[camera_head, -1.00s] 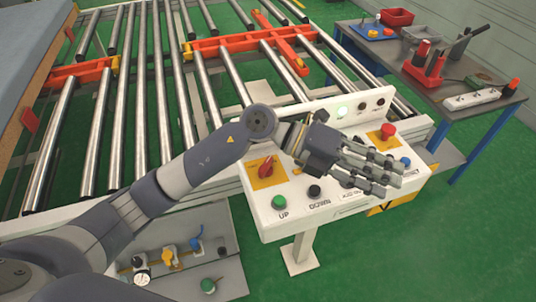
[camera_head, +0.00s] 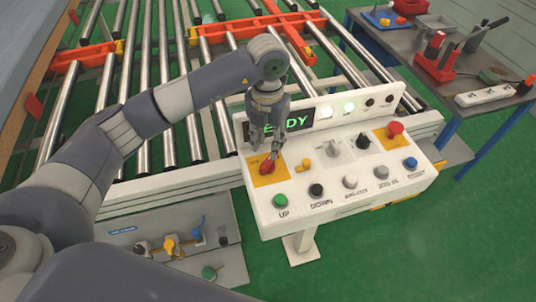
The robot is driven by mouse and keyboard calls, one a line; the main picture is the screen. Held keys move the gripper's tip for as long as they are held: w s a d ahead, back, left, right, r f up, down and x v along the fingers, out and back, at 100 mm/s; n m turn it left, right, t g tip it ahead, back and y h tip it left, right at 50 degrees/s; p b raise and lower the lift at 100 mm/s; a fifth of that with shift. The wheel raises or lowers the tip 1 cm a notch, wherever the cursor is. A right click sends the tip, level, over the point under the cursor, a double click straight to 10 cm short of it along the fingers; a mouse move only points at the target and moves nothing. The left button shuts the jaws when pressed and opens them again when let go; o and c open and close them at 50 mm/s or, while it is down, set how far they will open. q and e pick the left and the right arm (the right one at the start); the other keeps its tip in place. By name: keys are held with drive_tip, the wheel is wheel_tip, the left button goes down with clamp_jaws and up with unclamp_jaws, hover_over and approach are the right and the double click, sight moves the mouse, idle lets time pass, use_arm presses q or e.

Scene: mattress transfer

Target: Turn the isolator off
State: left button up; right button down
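The isolator is the red rotary knob (camera_head: 267,167) on a yellow plate at the left end of the white control panel (camera_head: 345,211). My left gripper (camera_head: 268,150) points down from above, with its fingertips right at the knob and covering its upper part. I cannot tell whether the fingers touch the knob or how far apart they are. My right gripper is not in view.
A display (camera_head: 297,125) partly hidden by my gripper shows the end of a word, "EADY". Two lights beside it glow. A red emergency button (camera_head: 395,129) is at the panel's right. A roller conveyor (camera_head: 150,80) lies behind, and a grey tool table (camera_head: 470,75) stands at right.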

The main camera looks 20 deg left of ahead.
sight(268, 160)
use_arm(q)
wheel_tip(268, 160, down, 7)
drive_tip(key=shift+f+p, duration=0.1)
drive_tip(key=shift+p, duration=0.75)
clamp_jaws()
